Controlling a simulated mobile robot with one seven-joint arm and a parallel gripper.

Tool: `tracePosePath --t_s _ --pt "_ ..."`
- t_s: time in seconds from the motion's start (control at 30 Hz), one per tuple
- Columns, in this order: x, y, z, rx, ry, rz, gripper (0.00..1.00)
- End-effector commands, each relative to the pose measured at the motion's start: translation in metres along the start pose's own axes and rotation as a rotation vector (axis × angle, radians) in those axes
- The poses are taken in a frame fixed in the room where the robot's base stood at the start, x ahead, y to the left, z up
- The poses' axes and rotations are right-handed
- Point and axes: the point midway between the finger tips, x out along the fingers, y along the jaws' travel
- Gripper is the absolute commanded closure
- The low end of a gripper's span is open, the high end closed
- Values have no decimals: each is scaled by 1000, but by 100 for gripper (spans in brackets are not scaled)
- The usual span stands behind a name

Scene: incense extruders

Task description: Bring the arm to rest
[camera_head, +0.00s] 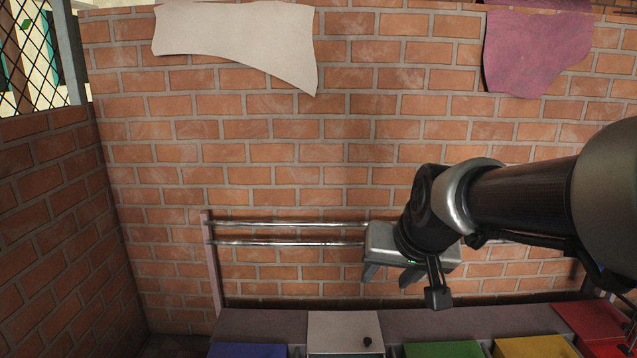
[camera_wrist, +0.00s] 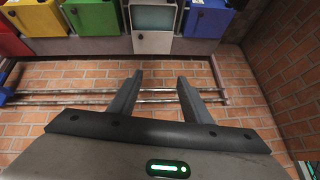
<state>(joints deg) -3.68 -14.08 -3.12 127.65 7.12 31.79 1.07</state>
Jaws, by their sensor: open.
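My gripper (camera_head: 389,277) hangs at the end of my arm, which reaches in from the right in the head view. It is in front of the brick wall, above the row of boxes. In the wrist view my gripper (camera_wrist: 157,84) shows two dark fingers spread apart, with nothing between them. The fingers point towards the metal rails and the white box.
Two metal rails (camera_head: 290,243) run along the brick wall (camera_head: 250,180) behind my gripper. Below stands a row of coloured boxes, including a white one (camera_head: 345,328), a blue one (camera_wrist: 90,14) and a green one (camera_wrist: 205,20).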

Motion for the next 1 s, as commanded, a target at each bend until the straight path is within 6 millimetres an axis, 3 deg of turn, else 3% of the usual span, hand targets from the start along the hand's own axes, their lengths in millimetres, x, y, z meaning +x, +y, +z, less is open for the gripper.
tracePosePath --t_s 0.03,0.2,0.5,0.87,1.0 --pt "-20 3 18 -16 -7 5 56" --pt "-60 13 71 -64 -51 33 56" --pt "-98 31 146 -118 -106 91 56" --pt "-172 18 94 -118 -111 90 56" --pt "-213 11 66 -118 -111 90 56"
